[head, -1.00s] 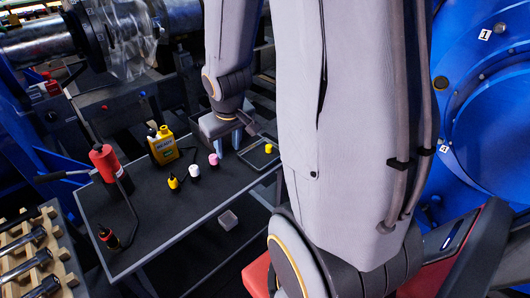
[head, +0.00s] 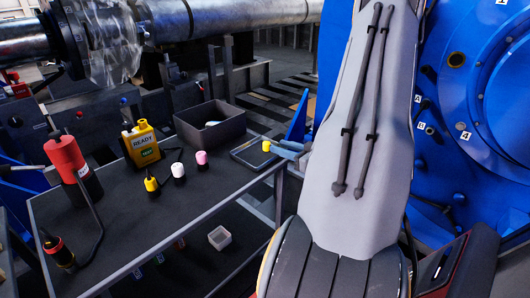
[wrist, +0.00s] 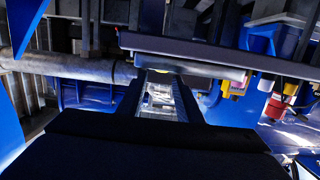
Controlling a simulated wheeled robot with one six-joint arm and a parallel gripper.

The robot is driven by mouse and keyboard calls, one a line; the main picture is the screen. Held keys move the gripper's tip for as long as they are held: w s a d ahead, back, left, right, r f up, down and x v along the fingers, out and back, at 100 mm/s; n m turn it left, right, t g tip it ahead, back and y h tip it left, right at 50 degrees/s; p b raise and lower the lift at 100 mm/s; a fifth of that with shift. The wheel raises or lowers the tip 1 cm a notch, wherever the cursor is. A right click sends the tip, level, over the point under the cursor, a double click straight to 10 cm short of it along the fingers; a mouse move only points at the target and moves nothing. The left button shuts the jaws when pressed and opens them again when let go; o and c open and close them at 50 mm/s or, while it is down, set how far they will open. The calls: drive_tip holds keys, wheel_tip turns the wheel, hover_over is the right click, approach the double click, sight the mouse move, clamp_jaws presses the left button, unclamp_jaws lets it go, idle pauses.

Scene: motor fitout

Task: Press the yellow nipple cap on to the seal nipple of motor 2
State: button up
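The yellow nipple cap (head: 266,146) stands on a small dark tray (head: 243,157) at the right end of the bench.
On the dark bench (head: 185,215) stand a red bottle (head: 64,155), a yellow READY bottle (head: 143,145), a yellow-topped item (head: 151,184), a white cap (head: 178,170), a pink cap (head: 201,158) and a grey bin (head: 210,125). A pale box (head: 220,238) sits below.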

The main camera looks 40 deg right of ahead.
sight(267, 142)
drive_tip(key=w, duration=0.2)
drive_tip(key=w+f+b, duration=0.1)
drive_tip(key=w, duration=0.2)
drive_tip(key=w+a, duration=0.1)
drive_tip(key=w, duration=0.1)
drive_tip(key=shift+w+f, duration=0.2)
drive_tip(key=c, duration=0.8)
